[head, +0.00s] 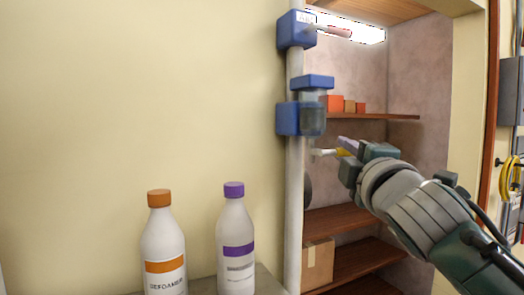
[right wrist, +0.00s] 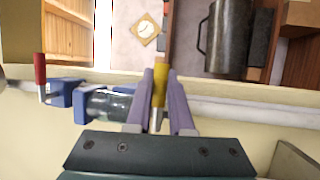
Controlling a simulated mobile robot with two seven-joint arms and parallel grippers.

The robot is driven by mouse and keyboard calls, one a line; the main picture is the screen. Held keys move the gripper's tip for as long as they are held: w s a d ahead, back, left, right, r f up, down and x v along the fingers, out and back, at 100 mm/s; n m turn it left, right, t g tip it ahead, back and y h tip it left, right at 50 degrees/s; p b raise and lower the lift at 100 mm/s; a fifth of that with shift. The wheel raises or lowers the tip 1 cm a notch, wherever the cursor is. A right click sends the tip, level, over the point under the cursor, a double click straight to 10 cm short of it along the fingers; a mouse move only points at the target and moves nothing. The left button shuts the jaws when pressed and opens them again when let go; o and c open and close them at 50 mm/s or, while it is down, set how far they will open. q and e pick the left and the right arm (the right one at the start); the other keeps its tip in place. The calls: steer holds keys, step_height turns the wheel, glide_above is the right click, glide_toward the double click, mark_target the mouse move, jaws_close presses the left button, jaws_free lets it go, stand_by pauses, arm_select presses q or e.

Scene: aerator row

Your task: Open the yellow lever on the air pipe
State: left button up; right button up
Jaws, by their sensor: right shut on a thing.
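The yellow lever (head: 343,152) sticks out to the right from the pale vertical air pipe (head: 294,200) in the head view, below a blue filter unit with a clear bowl (head: 312,121). My right gripper (head: 348,146) is shut on the lever. In the right wrist view the yellow lever (right wrist: 160,88) lies between the two purple fingers of my right gripper (right wrist: 161,76), pointing away from the camera. The pipe (right wrist: 240,108) runs across behind the fingers there. The lever's base is partly hidden by the fingers. My left gripper is not in view.
A blue fitting (head: 296,30) sits higher on the pipe. Two bottles, one orange-capped (head: 164,245) and one purple-capped (head: 235,240), stand at lower left. A shelf recess with a cardboard box (head: 318,264) lies behind the pipe. A dark mug-like vessel (right wrist: 228,38) shows in the right wrist view.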

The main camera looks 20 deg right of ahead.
jaws_close()
stand_by(0.3)
